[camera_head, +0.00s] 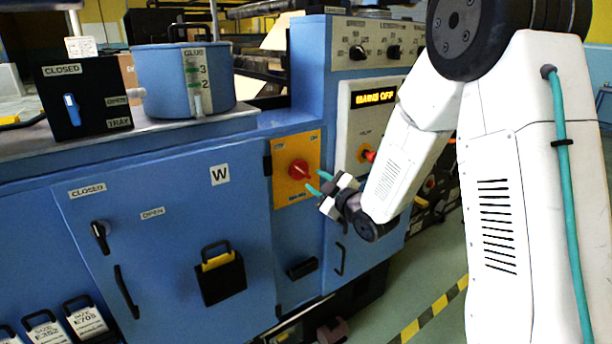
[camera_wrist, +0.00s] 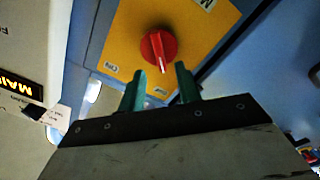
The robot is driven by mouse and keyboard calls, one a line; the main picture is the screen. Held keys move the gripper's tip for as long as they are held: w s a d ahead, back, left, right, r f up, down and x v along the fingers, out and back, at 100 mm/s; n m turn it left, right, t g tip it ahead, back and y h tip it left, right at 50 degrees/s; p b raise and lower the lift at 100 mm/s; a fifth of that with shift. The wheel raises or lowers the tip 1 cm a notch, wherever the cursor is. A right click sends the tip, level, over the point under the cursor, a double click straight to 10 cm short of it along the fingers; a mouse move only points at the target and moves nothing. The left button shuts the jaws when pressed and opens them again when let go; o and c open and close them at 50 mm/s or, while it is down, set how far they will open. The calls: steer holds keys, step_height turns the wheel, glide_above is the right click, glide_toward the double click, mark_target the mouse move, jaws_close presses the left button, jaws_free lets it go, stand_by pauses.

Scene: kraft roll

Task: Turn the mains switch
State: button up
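The mains switch is a red rotary knob (camera_head: 299,170) on a yellow plate (camera_head: 284,189) on the blue machine's front. In the wrist view the red knob (camera_wrist: 158,47) sits just beyond the fingertips, with a pale mark on its lower edge. My gripper (camera_head: 316,182) is at the right of the knob in the head view, its two green fingers apart. The wrist view shows the open fingers (camera_wrist: 158,82) with nothing between them and the knob a little ahead. A display (camera_head: 374,97) to the upper right reads "MAINS OFF".
A panel with another red knob (camera_head: 368,155) is right of the plate, close to my arm. A blue glue pot (camera_head: 155,85) and a black tray switch box (camera_head: 88,118) stand on the machine's top. A cabinet door handle (camera_head: 126,291) projects at the left.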

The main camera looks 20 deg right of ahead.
mark_target(304, 173)
steer(key=x, duration=0.6)
steer(key=shift+s, duration=0.1)
jaws_close()
